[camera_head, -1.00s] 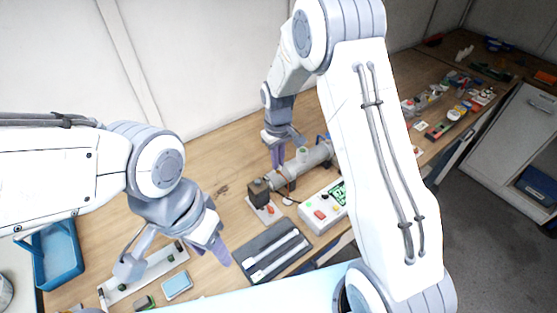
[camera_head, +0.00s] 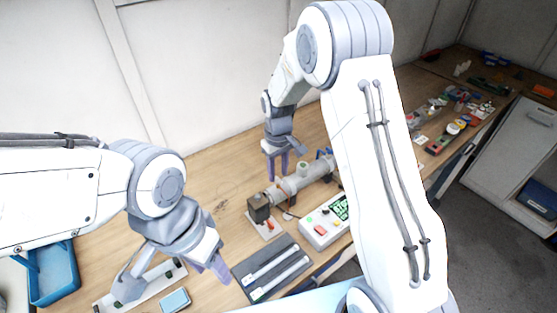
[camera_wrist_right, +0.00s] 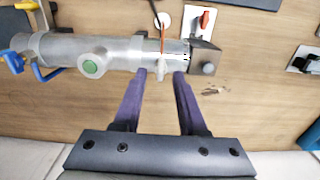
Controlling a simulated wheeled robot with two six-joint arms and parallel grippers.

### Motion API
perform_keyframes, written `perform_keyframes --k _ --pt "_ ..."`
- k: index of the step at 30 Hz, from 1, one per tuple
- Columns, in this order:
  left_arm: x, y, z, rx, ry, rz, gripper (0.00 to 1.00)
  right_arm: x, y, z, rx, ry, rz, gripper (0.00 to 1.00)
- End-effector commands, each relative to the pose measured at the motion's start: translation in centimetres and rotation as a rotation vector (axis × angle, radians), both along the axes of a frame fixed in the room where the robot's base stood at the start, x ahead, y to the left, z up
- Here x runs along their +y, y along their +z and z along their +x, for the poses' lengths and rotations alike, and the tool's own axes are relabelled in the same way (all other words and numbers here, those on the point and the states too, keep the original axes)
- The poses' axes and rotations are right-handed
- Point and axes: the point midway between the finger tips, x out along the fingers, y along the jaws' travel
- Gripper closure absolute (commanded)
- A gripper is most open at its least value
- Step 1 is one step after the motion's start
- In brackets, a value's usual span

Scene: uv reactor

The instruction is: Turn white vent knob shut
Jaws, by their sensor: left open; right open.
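The grey reactor tube (camera_head: 312,176) lies on the wooden bench; it also spans the upper left of the right wrist view (camera_wrist_right: 60,50). A small white knob (camera_wrist_right: 162,68) sticks out of the tube's side near the dark end block (camera_wrist_right: 203,58). My right gripper (camera_wrist_right: 160,75) is open, its purple fingertips on either side of the knob, with gaps visible. In the head view my right gripper (camera_head: 277,166) is behind the tube's left end, and I cannot make out the knob there. My left gripper (camera_head: 214,266) is open and empty above the bench front, away from the tube.
A control box (camera_head: 325,220) with a green screen stands in front of the tube. A dark tray (camera_head: 240,270) with white strips lies nearer. A red switch (camera_wrist_right: 204,20) and blue valve handles (camera_wrist_right: 45,73) are around the tube. A blue bin (camera_head: 52,270) is at left.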

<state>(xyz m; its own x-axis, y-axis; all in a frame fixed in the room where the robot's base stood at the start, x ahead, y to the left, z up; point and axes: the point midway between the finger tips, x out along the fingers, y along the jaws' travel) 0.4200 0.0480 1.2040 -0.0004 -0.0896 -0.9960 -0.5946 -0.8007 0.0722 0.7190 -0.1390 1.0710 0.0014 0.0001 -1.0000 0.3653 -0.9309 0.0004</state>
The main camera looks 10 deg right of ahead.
Motion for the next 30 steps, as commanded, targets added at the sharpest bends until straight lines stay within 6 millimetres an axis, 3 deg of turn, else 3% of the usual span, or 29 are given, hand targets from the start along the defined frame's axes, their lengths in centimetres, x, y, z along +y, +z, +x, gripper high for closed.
perform_keyframes --k 9,13,18,30 --pt "0.0 -2.0 0.0 0.000 0.003 0.000 0.50 0.0 6.2 0.1 -0.007 -0.001 0.001 0.59" --pt "0.0 -2.3 0.0 0.000 0.004 0.000 0.50 0.0 7.9 0.1 -0.005 -0.001 0.001 0.59" --pt "0.0 -2.4 0.0 0.000 0.003 0.000 0.50 0.0 8.9 0.1 -0.002 -0.001 0.000 0.59" --pt "0.0 -2.4 0.0 0.000 0.003 0.000 0.50 0.0 8.9 0.0 -0.002 -0.001 0.000 0.59"
